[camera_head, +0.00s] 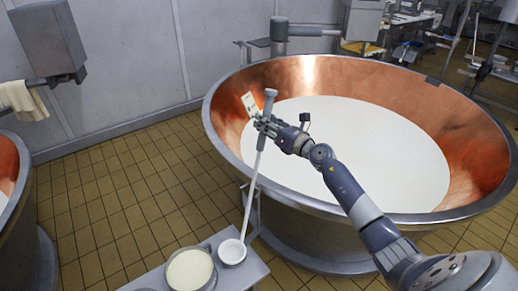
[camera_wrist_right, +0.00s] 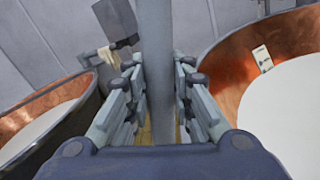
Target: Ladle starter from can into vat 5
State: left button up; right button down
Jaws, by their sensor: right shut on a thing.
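My right gripper (camera_head: 267,128) is shut on the upper handle of a long ladle (camera_head: 252,185); the grey handle also stands between the fingers in the right wrist view (camera_wrist_right: 157,75). The ladle hangs nearly upright, slightly tilted. Its round bowl (camera_head: 232,252) is at the lower end, just right of the can (camera_head: 190,270). The bowl looks white inside; I cannot tell whether it holds starter or touches the table. The can is open and holds cream-coloured starter. The large copper vat (camera_head: 310,72) holds white liquid (camera_head: 330,130); its pale tag (camera_head: 250,103) is unreadable. My left gripper is out of view.
The can stands on a small grey table (camera_head: 252,272) in front of the vat. Another copper vat (camera_head: 8,165) is at the left edge. A grey box on an arm (camera_head: 48,38) with a cloth (camera_head: 22,103) hangs above it. Tiled floor lies between the vats.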

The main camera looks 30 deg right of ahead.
notch_tip(320, 180, up, 10)
jog(key=p, duration=0.4)
notch_tip(320, 180, up, 4)
jog(key=p, duration=0.4)
notch_tip(320, 180, up, 3)
jog(key=p, duration=0.3)
dwell(0.6)
